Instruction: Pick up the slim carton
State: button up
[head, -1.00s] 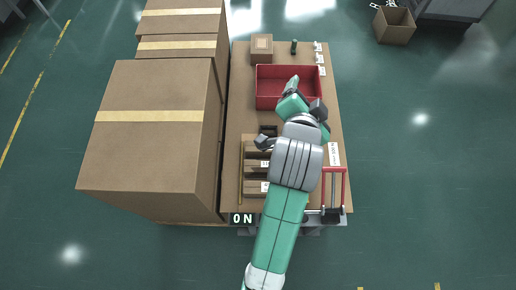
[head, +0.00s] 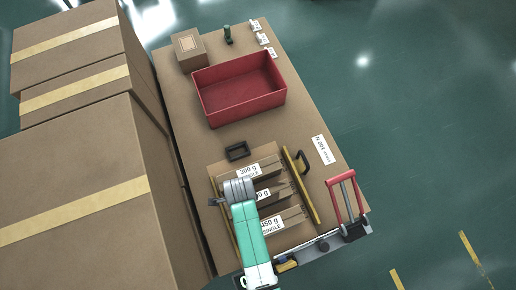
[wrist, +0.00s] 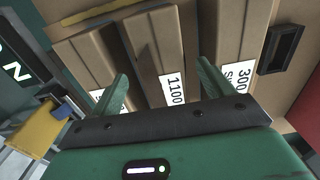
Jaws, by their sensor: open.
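Three cardboard cartons lie side by side in a group on the table. One (head: 256,170) is labelled 300 g; it also shows at the right of the wrist view (wrist: 232,40). The middle carton (head: 285,188) has a label partly covered by my arm; in the wrist view (wrist: 158,40) it reads 1100 and looks the narrowest. The near carton (head: 292,217) is labelled 450 g. My gripper (wrist: 162,72) is open and empty, its two fingers pointing at the cartons, one toward each side of the middle carton. Contact cannot be told.
A red crate (head: 225,113) stands behind the cartons, with a small box (head: 189,52) beyond it. A black handle-like frame (head: 237,151) and yellow bars (head: 301,187) border the cartons. Large stacked boxes (head: 80,190) stand close on the left. A red-handled frame (head: 345,200) is at the right.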

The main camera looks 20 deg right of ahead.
notch_tip(320, 180, down, 5)
jog(key=b, duration=0.3)
jog(key=shift+w+f, duration=0.1)
jog(key=shift+f, duration=0.05)
jog(key=shift+r, duration=0.2)
grip_shut()
